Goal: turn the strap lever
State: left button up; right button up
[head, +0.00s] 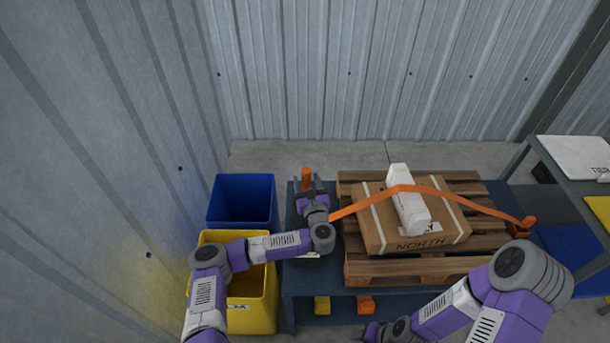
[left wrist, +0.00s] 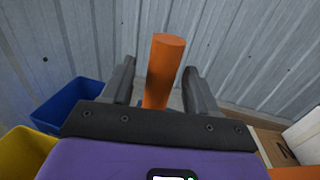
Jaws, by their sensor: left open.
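The orange strap lever (head: 306,176) stands upright at the left end of the blue table, just beyond my left gripper (head: 310,192). In the left wrist view the lever (left wrist: 163,68) rises between the two spread fingers of my open left gripper (left wrist: 158,82); I cannot tell whether it touches either one. The orange strap (head: 455,197) runs over a white box (head: 408,203) and a cardboard carton (head: 372,222) to an orange fitting (head: 525,222) at the right. My right gripper (head: 372,331) is at the bottom edge, partly cut off, its jaws unclear.
The carton lies on a wooden pallet (head: 395,271) on the blue table (head: 300,279). A blue bin (head: 226,181) and a yellow bin (head: 269,306) stand to the left. A grey bench (head: 546,158) is at the right. Corrugated walls close off the back and left.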

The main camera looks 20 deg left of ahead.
pick_arm(q)
jog(key=shift+x, duration=1.85)
grip_shut()
